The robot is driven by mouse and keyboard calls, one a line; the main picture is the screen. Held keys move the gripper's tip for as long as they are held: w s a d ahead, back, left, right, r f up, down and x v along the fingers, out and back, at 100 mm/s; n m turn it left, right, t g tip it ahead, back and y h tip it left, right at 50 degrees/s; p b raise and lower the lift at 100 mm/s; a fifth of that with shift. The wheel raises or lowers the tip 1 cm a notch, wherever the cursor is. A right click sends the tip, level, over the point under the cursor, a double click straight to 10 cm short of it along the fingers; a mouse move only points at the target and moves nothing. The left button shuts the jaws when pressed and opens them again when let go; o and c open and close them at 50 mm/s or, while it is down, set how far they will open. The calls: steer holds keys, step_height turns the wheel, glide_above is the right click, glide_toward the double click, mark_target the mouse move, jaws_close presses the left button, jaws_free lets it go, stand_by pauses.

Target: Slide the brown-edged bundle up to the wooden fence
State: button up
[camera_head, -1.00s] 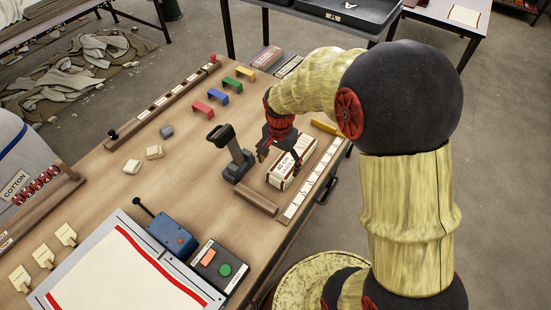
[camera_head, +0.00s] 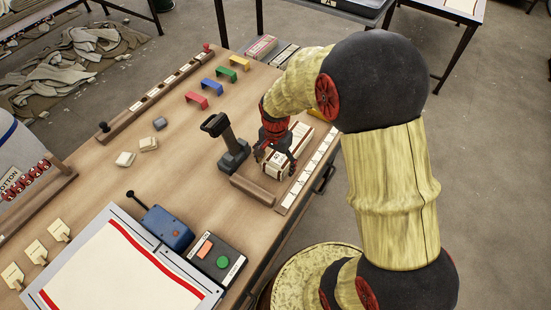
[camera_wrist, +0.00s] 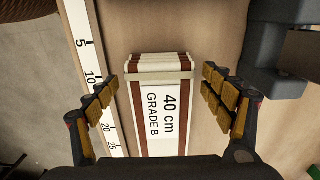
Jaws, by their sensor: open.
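The brown-edged bundle is a pale stack with brown side edges and a white "40 cm GRADE B" label; it lies on the table in the head view (camera_head: 273,169) and the wrist view (camera_wrist: 160,115). The wooden fence (camera_head: 252,190) is a low brown bar nearer the camera, past the bundle's end. Bare table shows beyond that end in the wrist view, so the two look apart. My gripper (camera_head: 275,166) is over the bundle. In the wrist view my gripper (camera_wrist: 167,98) is open, one finger on each side of the bundle, with gaps. The fence is outside the wrist view.
A numbered ruler strip (camera_head: 310,168) runs along the table edge beside the bundle. A grey stand with a black handle (camera_head: 233,155) is close on the other side. Coloured brackets (camera_head: 212,86), a blue device (camera_head: 166,228) and a button box (camera_head: 215,256) stand farther off.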

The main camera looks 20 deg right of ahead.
steer(key=shift+f, duration=0.75)
steer(key=shift+c, duration=1.3)
steer(key=c, duration=1.1)
steer(key=shift+c, duration=0.4)
steer(key=shift+a, duration=0.15)
